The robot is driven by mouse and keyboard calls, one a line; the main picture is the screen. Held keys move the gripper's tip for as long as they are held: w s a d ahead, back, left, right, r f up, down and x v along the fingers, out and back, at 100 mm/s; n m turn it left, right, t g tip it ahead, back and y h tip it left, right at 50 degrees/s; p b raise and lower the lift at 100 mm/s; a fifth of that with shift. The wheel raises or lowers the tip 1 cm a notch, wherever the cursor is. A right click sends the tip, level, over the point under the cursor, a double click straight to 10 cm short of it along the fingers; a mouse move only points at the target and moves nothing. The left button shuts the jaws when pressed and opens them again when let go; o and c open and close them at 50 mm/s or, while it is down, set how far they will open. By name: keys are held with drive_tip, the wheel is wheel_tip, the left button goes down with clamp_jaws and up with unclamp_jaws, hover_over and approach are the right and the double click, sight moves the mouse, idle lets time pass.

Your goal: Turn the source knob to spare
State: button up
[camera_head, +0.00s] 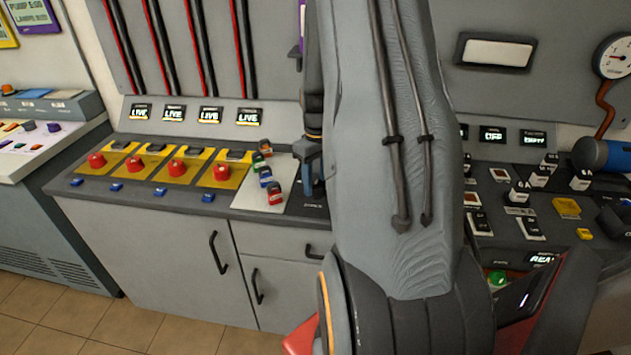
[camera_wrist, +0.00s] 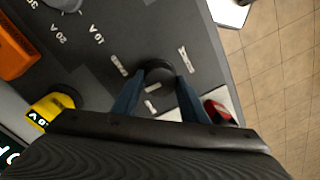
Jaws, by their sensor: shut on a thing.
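The source knob (camera_wrist: 155,69) is a round black knob on the dark panel in the wrist view. My gripper (camera_wrist: 157,76) is shut on it, with one blue finger on each side. Small white labels, too blurred to read, stand on the panel to the left and right of the knob. White marks lie below it, between my fingers. In the head view my gripper (camera_head: 309,180) reaches down to the counter just right of a light plate with coloured plugs. The knob itself cannot be made out there.
Coloured plugs (camera_head: 267,177) stand close to the left of my gripper. Several red knobs (camera_head: 177,167) on yellow plates line the counter further left. My arm hides the middle of the counter. Black-and-white switches (camera_head: 519,191) stand to the right. The wrist view shows a yellow part (camera_wrist: 52,106) and open floor.

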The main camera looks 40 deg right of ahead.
sight(317, 184)
drive_tip(key=m, duration=0.4)
drive_tip(key=shift+s, duration=0.1)
drive_tip(key=shift+m, duration=1.9)
drive_tip(key=o, duration=1)
drive_tip(key=shift+o, duration=0.2)
drive_tip(key=shift+r, duration=0.1)
drive_tip(key=shift+s+d+r+b, duration=0.1)
drive_tip(key=shift+r+b, duration=0.3)
drive_tip(key=shift+r, duration=1.5)
drive_tip(key=shift+s+r+b, duration=0.1)
drive_tip(key=shift+r+b, duration=0.25)
drive_tip(key=shift+r, duration=1.55)
drive_tip(key=shift+w, duration=0.1)
